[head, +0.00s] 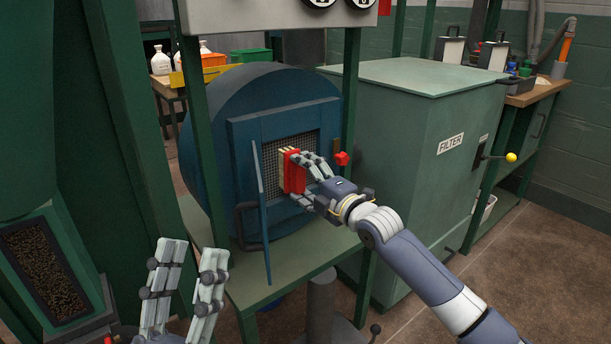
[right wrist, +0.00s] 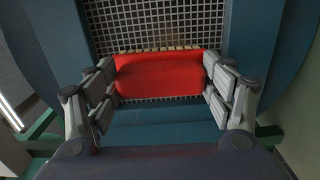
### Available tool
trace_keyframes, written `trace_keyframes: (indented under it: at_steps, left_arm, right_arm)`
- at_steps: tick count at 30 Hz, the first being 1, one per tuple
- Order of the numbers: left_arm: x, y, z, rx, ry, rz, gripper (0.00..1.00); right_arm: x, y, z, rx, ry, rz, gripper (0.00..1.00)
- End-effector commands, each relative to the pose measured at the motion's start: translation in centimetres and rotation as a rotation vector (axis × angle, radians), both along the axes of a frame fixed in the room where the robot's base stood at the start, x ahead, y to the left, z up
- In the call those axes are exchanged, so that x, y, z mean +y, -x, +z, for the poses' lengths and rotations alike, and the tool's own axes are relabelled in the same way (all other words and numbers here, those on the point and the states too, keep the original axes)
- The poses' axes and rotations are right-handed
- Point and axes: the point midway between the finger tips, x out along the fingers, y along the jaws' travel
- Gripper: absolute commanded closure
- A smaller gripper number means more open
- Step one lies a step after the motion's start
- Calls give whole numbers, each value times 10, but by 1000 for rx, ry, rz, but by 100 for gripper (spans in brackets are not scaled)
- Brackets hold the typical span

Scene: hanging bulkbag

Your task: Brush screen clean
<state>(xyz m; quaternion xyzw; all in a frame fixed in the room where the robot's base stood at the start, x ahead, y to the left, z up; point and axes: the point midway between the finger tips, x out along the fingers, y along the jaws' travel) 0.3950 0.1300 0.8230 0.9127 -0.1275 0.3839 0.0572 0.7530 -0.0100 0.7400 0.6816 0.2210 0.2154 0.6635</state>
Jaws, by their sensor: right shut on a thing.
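The screen (head: 272,156) is a metal mesh in the square blue frame of the round blue housing (head: 215,130). It also shows behind the brush in the right wrist view (right wrist: 150,22). My right gripper (head: 302,174) is shut on a red brush (head: 293,178), in front of the mesh. In the right wrist view the brush (right wrist: 158,76) lies level between the fingers (right wrist: 160,92), its pale bristle edge towards the mesh. I cannot tell whether the bristles touch it. My left gripper (head: 183,285) is open and empty at the lower left, away from the screen.
A narrow blue door (head: 262,215) stands open left of the screen. A green filter cabinet (head: 425,160) stands close on the right. A green table (head: 285,260) lies below the housing. A green hopper with a dark grate (head: 42,268) is at the left.

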Motion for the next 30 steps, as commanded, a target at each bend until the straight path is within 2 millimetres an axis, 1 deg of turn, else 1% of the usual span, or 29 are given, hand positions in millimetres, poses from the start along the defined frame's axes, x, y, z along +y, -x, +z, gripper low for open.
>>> trace_keyframes:
  at_steps: [1, 15, 30]
  left_arm:
    - [0, -3, -2, 21, -6, 1, 60]
    - [-3, -30, -34, 232, -67, 13, 60]
    - [-3, -49, -75, 459, -132, 27, 60]
  right_arm:
    - [3, 2, 2, -1, -3, 4, 44]
    - [9, 7, 2, -2, -3, 2, 44]
    - [17, 14, 2, -1, -3, 2, 44]
